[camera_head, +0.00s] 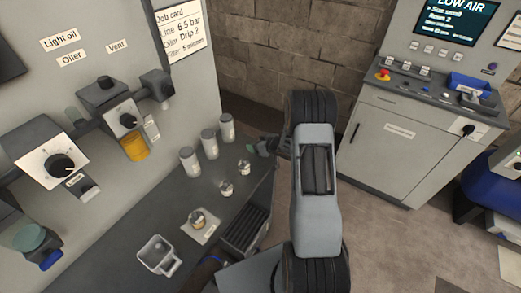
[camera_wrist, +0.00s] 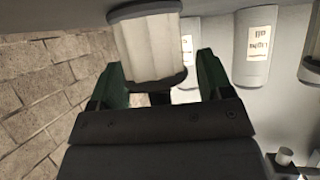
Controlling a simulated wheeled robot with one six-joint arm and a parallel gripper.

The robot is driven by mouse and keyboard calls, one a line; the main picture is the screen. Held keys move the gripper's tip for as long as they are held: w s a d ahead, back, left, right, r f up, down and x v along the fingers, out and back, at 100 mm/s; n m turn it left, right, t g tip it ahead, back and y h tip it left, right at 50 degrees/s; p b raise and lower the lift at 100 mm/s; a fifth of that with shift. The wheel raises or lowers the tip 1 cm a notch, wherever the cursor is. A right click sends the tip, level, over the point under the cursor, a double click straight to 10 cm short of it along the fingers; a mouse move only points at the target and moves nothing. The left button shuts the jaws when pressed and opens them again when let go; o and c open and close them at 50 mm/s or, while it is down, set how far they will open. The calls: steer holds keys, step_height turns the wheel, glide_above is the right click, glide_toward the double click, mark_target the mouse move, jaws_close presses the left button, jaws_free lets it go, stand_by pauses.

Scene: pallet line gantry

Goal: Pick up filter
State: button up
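A white pleated filter (camera_wrist: 150,48) with a grey band at one end and a dark cap at the other fills the upper middle of the wrist view. My gripper (camera_wrist: 160,72) has its two green fingers on either side of it. A gap shows between the filter and the right finger; at the left the finger and filter overlap in the picture, so contact is unclear. In the head view my gripper (camera_head: 262,147) is at the far end of the grey bench, and this filter cannot be made out there.
Three pale canisters (camera_head: 209,142) stand in a row on the bench (camera_head: 150,214), close to my gripper. Labels show on them in the wrist view (camera_wrist: 260,45). Open floor lies right.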

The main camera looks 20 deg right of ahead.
steer(key=c, duration=0.9)
steer(key=shift+r, duration=0.1)
